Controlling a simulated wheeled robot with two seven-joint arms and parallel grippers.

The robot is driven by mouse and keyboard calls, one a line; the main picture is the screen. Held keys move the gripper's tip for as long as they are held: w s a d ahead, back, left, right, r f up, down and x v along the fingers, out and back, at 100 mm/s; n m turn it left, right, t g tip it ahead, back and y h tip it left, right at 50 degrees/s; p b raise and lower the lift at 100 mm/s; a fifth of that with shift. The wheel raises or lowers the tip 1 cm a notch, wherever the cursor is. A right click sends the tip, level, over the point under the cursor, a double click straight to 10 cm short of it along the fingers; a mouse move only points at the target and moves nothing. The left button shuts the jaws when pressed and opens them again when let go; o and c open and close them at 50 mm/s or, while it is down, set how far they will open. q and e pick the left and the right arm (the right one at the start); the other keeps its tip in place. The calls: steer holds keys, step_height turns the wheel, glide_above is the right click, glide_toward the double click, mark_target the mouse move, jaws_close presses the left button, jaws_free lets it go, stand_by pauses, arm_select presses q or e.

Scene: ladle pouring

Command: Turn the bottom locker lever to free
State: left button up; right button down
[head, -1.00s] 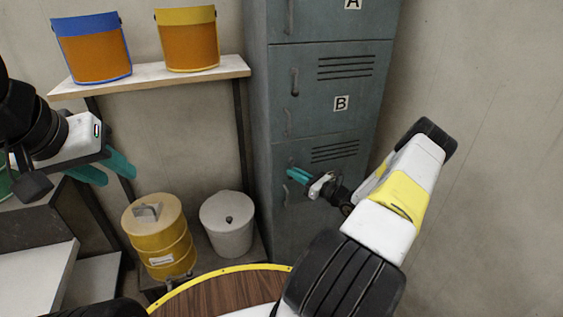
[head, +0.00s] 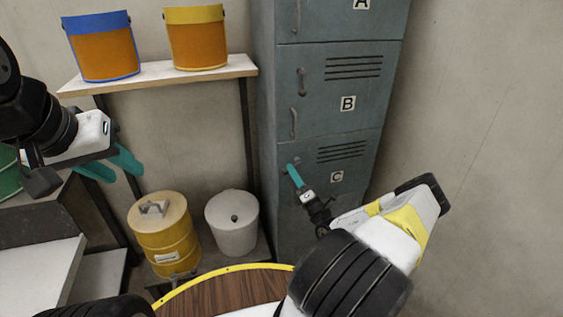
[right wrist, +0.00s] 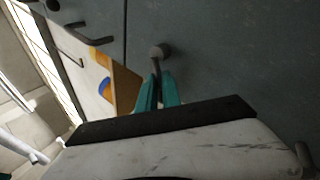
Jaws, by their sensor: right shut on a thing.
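The grey-blue locker's bottom door, marked C (head: 337,177), is at the centre of the head view. Its small dark lever (right wrist: 158,52) shows at the top of the gripper fingers in the right wrist view, and its lower part is hidden between them. My right gripper (head: 293,172) is at the upper left of door C. Its teal fingers (right wrist: 160,92) are shut on the lever. My left gripper (head: 112,168) is at the left of the head view, with its teal fingers apart and empty.
Door B (head: 347,103) is above, with a lever and handle (head: 294,121). A shelf (head: 160,76) holds blue-rimmed and yellow-rimmed buckets. A yellow drum (head: 165,235) and a grey bin (head: 232,224) stand left of the locker. A round wooden top (head: 225,291) is in front.

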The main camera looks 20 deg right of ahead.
steer(key=m+h, duration=0.2)
steer(key=m, duration=0.1)
steer(key=r+m+t+h, duration=0.1)
steer(key=m+h, duration=0.2)
steer(key=m, duration=0.1)
steer(key=m+t+h, duration=0.1)
steer(key=m+h, duration=0.1)
steer(key=m, duration=0.1)
steer(key=shift+a+r+m, duration=0.3)
steer(key=shift+a+r, duration=0.05)
steer(key=shift+h, duration=0.4)
steer(key=c, duration=1.8)
jaws_free()
steer(key=v, duration=0.7)
steer(key=shift+s+f, duration=0.25)
steer(key=shift+s, duration=0.05)
